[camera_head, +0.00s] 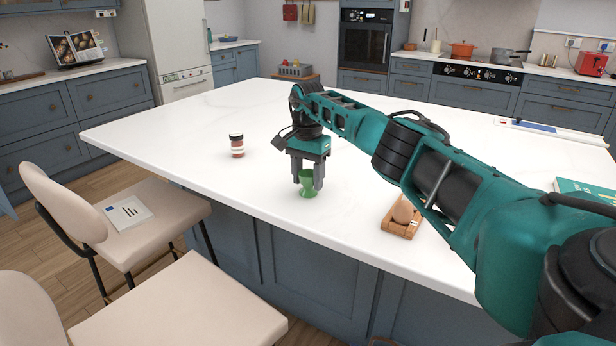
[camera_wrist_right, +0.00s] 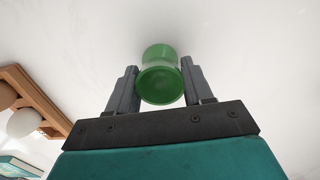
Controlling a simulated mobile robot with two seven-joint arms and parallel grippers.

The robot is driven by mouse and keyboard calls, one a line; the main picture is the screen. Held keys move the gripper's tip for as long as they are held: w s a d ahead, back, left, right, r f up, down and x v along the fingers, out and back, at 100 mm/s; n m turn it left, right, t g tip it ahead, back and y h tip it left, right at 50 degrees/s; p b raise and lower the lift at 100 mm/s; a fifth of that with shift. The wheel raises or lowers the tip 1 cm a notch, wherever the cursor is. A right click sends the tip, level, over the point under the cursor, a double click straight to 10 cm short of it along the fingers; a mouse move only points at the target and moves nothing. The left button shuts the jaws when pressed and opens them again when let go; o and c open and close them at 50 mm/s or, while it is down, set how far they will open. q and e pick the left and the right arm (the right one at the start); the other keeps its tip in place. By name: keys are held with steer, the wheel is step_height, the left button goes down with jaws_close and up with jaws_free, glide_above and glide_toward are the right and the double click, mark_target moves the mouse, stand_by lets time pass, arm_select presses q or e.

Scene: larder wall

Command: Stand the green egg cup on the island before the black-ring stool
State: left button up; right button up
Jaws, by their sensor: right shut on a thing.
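The green egg cup (camera_head: 308,184) is upright between the fingers of my right gripper (camera_head: 307,179), over the near part of the white island top (camera_head: 220,175). In the right wrist view the gripper (camera_wrist_right: 160,74) is shut on the egg cup (camera_wrist_right: 160,84), one finger on each side. I cannot tell whether its foot touches the island. Two cream stools stand at the near left: one stool (camera_head: 175,212) with a printed card on its seat, and one nearer stool (camera_head: 185,312). I see no black ring on either. My left gripper is out of view.
A small jar with a black lid (camera_head: 236,145) stands on the island left of the gripper. A wooden holder (camera_head: 390,226) with eggs is to the right, partly behind my arm. A green book (camera_head: 585,188) lies at the far right. The island between jar and cup is clear.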

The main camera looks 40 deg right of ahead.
steer(key=o, duration=1.2)
step_height(320, 180, up, 12)
steer(key=shift+r+p, duration=0.1)
steer(key=shift+p, duration=0.55)
